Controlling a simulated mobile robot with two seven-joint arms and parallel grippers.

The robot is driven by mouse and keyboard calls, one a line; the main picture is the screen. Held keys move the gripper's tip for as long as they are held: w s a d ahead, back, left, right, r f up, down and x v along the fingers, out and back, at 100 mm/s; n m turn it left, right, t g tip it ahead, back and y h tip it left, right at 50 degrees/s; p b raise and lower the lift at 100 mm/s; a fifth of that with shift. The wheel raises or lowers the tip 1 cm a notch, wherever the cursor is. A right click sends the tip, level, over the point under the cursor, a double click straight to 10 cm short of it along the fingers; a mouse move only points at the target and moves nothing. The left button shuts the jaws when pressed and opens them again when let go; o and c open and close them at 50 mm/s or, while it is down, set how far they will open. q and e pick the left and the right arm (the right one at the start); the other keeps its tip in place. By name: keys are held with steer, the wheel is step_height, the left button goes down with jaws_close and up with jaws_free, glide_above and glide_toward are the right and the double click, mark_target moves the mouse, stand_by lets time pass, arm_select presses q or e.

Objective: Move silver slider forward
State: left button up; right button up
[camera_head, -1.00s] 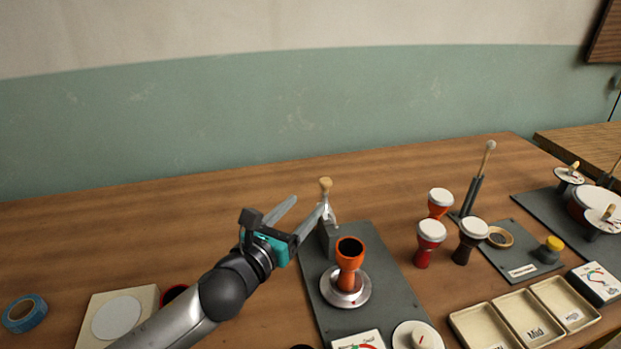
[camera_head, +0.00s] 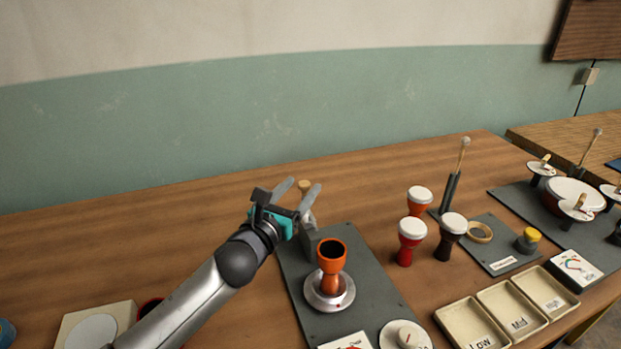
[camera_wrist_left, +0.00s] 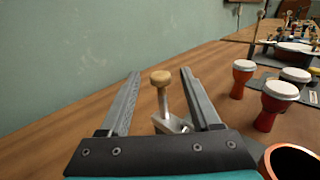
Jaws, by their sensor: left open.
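The silver slider (camera_wrist_left: 167,124) is a metal piece with a round wooden knob (camera_wrist_left: 160,78) on top. In the left wrist view it stands between the two fingers of my left gripper (camera_wrist_left: 158,85), apart from both. In the head view the knob (camera_head: 305,186) shows just behind my left gripper (camera_head: 302,190), which is open with nothing clamped. The gripper partly hides the slider there. The slider sits at the back of a dark grey board (camera_head: 372,290), by a grey block (camera_head: 308,244). My right gripper is not in view.
An orange goblet drum shell (camera_head: 331,265) stands on a round silver base (camera_head: 343,297) in front of the block. Several white-topped drums (camera_head: 411,232) stand to the right. Labelled trays (camera_head: 472,318) lie at front right. The table behind the board is clear.

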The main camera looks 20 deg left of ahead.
arm_select(q)
steer(key=shift+w+d+b, duration=0.15)
steer(key=shift+w+d, duration=0.05)
steer(key=shift+w, duration=0.7)
steer(key=shift+w+d+b, duration=0.15)
steer(key=shift+w, duration=0.75)
steer(key=shift+w+d+b, duration=0.15)
steer(key=shift+w+d, duration=0.05)
steer(key=shift+w, duration=0.7)
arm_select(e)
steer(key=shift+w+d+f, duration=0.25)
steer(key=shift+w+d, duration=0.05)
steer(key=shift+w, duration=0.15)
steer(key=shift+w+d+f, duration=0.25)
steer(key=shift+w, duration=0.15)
arm_select(q)
jaws_close()
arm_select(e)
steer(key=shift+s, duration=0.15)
arm_select(q)
steer(key=shift+s, duration=0.1)
